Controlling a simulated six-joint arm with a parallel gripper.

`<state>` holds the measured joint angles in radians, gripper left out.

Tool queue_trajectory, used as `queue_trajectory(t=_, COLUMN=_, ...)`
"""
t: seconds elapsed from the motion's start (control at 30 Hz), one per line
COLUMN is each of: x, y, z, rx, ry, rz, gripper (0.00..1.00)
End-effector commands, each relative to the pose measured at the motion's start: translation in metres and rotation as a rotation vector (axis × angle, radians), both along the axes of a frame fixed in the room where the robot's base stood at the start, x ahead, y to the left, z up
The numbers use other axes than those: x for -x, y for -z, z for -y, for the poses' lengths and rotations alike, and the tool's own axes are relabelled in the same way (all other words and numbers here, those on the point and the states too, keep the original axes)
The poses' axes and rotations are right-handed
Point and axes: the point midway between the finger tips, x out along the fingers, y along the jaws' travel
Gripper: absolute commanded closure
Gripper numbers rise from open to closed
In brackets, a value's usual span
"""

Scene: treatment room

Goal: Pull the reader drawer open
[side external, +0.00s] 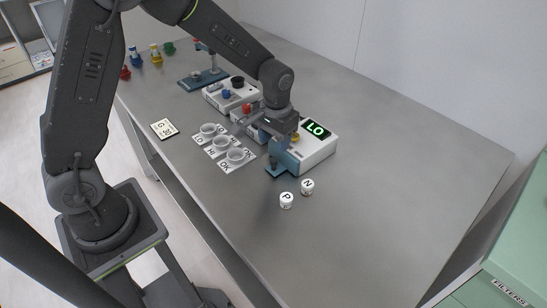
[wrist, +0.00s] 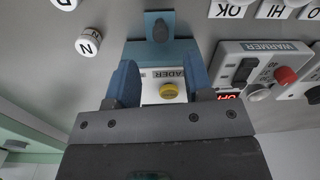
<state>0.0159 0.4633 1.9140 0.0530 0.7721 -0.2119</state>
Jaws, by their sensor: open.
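The reader (side external: 318,150) is a white box with a green LO display on the bench. It also shows in the wrist view (wrist: 152,92), partly hidden by my gripper, with a yellow button on top. In the side view the drawer (side external: 276,170) is partly covered by my gripper. My gripper (wrist: 158,60) is open and empty. Its blue fingers straddle the drawer and the reader's front in the wrist view, with the knob beyond the fingertips. Contact cannot be told.
White caps marked P (side external: 286,200) and N (side external: 307,187) stand near the drawer. Cups on a labelled mat (side external: 222,150) lie left of it. The warmer (wrist: 240,62) with a red knob stands beside the reader. The bench front right is clear.

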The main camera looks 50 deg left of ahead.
Motion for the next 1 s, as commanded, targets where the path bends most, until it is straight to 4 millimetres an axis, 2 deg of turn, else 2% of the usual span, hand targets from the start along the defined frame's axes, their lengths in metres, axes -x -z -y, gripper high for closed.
queue_trajectory(t=0.03, x=0.001, y=0.012, z=-0.001, rx=0.0, ry=0.0, rz=-0.005, gripper=0.53)
queue_trajectory(t=0.2, x=0.001, y=0.042, z=-0.002, rx=0.001, ry=0.0, rz=-0.004, gripper=0.53)
queue_trajectory(t=0.4, x=0.001, y=0.062, z=-0.002, rx=0.0, ry=-0.001, rz=-0.002, gripper=0.53)
queue_trajectory(t=0.77, x=0.001, y=0.066, z=-0.003, rx=0.001, ry=0.0, rz=0.001, gripper=0.53)
queue_trajectory(t=1.0, x=0.001, y=0.066, z=-0.003, rx=0.001, ry=0.0, rz=0.001, gripper=0.75)
